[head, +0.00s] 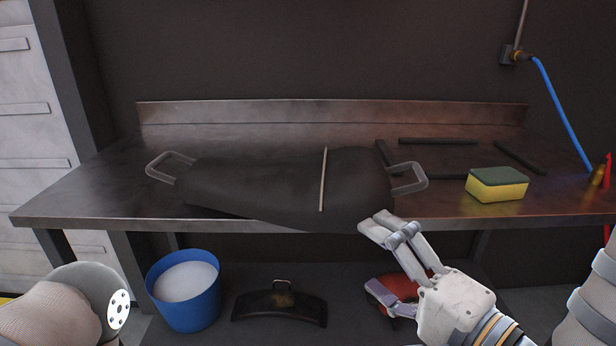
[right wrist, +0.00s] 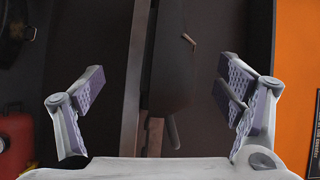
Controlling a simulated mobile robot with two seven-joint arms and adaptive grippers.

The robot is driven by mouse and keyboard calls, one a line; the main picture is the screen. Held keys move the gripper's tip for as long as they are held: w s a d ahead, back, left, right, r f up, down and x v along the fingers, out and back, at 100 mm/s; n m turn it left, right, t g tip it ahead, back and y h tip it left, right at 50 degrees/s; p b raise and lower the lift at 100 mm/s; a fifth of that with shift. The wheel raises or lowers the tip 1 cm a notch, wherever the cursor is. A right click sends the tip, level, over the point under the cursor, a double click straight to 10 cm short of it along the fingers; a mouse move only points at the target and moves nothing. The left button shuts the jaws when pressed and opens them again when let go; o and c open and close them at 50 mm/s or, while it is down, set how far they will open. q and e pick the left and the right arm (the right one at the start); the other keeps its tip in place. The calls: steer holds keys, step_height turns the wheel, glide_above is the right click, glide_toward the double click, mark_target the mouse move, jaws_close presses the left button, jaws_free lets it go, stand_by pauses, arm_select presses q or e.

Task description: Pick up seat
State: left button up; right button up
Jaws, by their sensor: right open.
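The seat (head: 260,185) is a long black padded piece lying on the metal workbench (head: 90,190), with a grey loop handle at its left end (head: 160,167) and another at its right end (head: 412,180). A thin pale strip crosses its top. My right gripper (head: 376,257) is open and empty, in front of and below the seat's right end, near the bench's front edge. In the right wrist view, the dark seat (right wrist: 172,70) shows between the two spread fingers (right wrist: 160,90), apart from them. My left arm shows at the lower left, its gripper out of view.
A yellow and green sponge (head: 497,184) lies right of the seat. Dark bars (head: 437,141) lie behind it. Below are a blue bucket (head: 186,300), a black curved part (head: 279,304) and a red object (head: 393,290). A blue hose (head: 562,110) hangs at the right.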

mark_target(340, 219)
steer(key=shift+m+t, duration=0.3)
steer(key=shift+m, duration=0.3)
steer(key=x, duration=0.7)
steer(key=r+b+x, duration=0.1)
steer(key=x, duration=0.3)
steer(key=shift+w, duration=0.1)
steer(key=c, duration=1.9)
steer(key=shift+r, duration=0.2)
steer(key=shift+c, duration=0.7)
